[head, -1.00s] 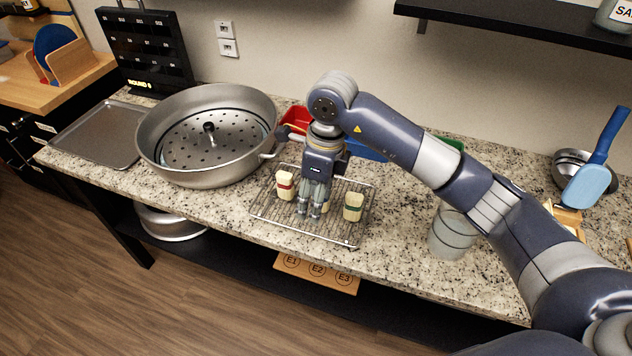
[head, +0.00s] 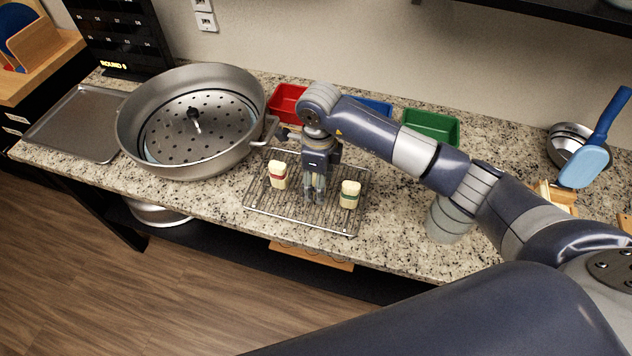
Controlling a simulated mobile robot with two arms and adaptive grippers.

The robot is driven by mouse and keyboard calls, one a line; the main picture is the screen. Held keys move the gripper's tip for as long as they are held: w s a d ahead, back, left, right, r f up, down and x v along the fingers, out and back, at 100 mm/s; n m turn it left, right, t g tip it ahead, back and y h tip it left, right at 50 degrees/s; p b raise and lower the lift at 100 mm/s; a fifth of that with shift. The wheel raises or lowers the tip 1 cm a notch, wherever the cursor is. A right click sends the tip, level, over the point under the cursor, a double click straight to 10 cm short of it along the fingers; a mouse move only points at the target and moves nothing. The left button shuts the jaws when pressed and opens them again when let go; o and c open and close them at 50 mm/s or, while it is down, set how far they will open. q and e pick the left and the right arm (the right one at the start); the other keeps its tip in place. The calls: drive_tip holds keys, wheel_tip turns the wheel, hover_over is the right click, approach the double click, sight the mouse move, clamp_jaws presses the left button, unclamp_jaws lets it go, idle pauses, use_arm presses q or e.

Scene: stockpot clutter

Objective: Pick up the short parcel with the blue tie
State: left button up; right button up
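My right gripper (head: 315,192) points straight down over the middle of the wire rack (head: 285,213), its fingertips low near the rack. Its fingers look close together, but the picture is too small to show whether they hold anything. A cream parcel with a red tie (head: 278,174) stands on the rack to its left. A cream parcel with a green tie (head: 350,195) stands to its right. No blue tie shows; the fingers and wrist hide the spot between these two parcels. My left gripper is not in view.
A large steel pot (head: 131,128) with a perforated insert stands left of the rack, its handle near my wrist. Red (head: 287,103), blue (head: 378,107) and green (head: 430,125) bins stand behind. A glass container (head: 449,220) stands right. A flat tray (head: 75,122) lies far left.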

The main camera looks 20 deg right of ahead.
drive_tip(key=shift+s+f, duration=0.1)
drive_tip(key=shift+f, duration=0.95)
drive_tip(key=c, duration=1.2)
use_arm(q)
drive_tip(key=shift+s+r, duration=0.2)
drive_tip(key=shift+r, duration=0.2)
